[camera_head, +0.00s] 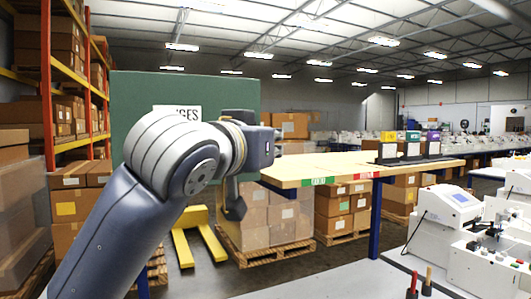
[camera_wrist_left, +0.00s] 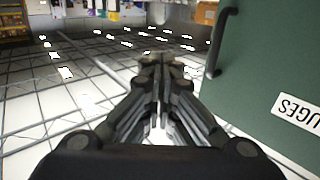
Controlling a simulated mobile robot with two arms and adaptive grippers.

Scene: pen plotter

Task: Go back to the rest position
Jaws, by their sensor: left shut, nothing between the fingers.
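My left arm (camera_head: 120,225) rises from the lower left in the head view, bent at a grey wrist joint. My right gripper is in neither view.
The green cabinet (camera_head: 132,95), with a sign ending in "UGES", stands close behind the left wrist. A wooden-topped table (camera_head: 340,165) bears coloured boxes. A yellow pallet jack (camera_head: 183,245) and stacked cartons (camera_head: 265,215) stand behind. White machines (camera_head: 450,215) are at right.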

